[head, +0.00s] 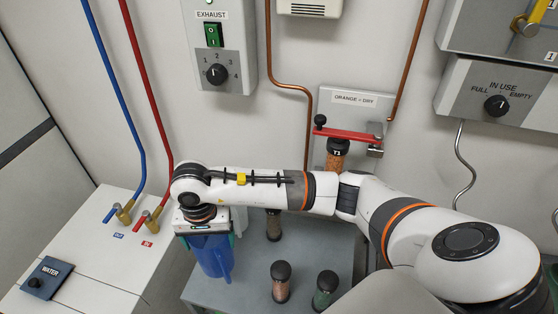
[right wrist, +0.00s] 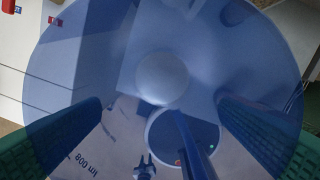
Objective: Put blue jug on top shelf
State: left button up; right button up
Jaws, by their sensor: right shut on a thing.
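The blue jug (head: 216,262) is translucent and hangs or stands under my right gripper (head: 207,238), at the left edge of a grey surface (head: 322,253). Its base is hard to see, so I cannot tell whether it touches the surface. In the right wrist view the jug (right wrist: 160,35) fills most of the picture, seen from above into its round inside, with "800 ml" marked on it. The green-padded fingers of my right gripper (right wrist: 165,118) are on either side of it, shut on it. My left gripper is not in view. I cannot make out a top shelf.
Dark-capped jars (head: 281,282) and (head: 325,288) stand on the grey surface right of the jug. A T1 jar (head: 336,157) sits at the orange-dry wall unit (head: 352,99). A white cabinet (head: 80,255) with blue and red pipes is at left.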

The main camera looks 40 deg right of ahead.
aim_at(215, 261)
notch_tip(215, 261, down, 6)
jog(key=shift+a+r+p, duration=0.1)
jog(key=shift+a+p, duration=0.05)
jog(key=shift+p, duration=0.25)
jog(key=shift+f, duration=0.7)
notch_tip(215, 261, down, 2)
jog(key=shift+f, duration=0.4)
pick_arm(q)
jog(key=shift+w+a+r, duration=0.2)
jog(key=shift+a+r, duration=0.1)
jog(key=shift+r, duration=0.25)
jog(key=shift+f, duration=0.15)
pick_arm(e)
jog(key=shift+f, duration=0.1)
